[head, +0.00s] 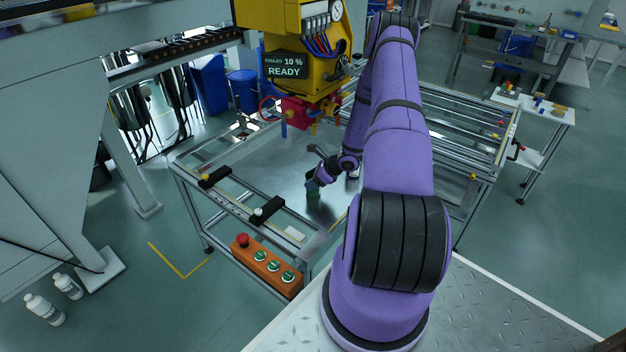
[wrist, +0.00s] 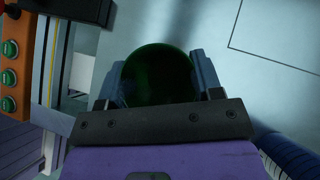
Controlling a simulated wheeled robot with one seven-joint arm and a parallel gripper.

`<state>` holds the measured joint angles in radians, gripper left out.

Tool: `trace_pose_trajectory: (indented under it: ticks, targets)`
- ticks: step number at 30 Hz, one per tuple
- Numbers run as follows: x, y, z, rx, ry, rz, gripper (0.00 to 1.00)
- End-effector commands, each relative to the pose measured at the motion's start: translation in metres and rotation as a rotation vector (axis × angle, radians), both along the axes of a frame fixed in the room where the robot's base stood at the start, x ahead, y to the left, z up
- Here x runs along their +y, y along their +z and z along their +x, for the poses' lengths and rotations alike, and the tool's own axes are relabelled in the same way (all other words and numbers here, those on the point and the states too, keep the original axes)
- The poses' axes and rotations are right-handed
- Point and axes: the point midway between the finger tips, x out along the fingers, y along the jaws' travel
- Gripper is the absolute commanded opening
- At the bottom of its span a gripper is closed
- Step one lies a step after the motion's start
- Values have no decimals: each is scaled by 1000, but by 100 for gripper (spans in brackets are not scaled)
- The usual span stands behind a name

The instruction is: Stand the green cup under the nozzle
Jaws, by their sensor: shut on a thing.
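The green cup (head: 313,191) stands on the metal plate of the panel fixture, and looks upright in the head view. My gripper (head: 314,181) is shut on it; in the wrist view its two fingers sit on either side of the dark green cup (wrist: 158,76). The nozzle (head: 283,130) hangs from the red and yellow dispensing head, up and to the left of the cup in the head view. The cup is apart from the nozzle. Part of the cup is hidden by my gripper.
An orange button box (head: 266,262) is at the fixture's front. Black clamps (head: 266,210) lie along the front rail. The plate (head: 270,165) left of the cup is clear.

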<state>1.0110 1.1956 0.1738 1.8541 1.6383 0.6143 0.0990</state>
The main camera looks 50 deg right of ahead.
Motion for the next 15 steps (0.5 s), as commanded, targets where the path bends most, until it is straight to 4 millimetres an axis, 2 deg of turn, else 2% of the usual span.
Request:
trace_pose_trajectory:
  ticks: [8,9,12,15]
  targets:
    - [0,-1,0,-1,0,-1,34]
    - [0,-1,0,-1,0,-1,64]
    - [0,-1,0,-1,0,-1,85]
    - [0,-1,0,-1,0,-1,85]
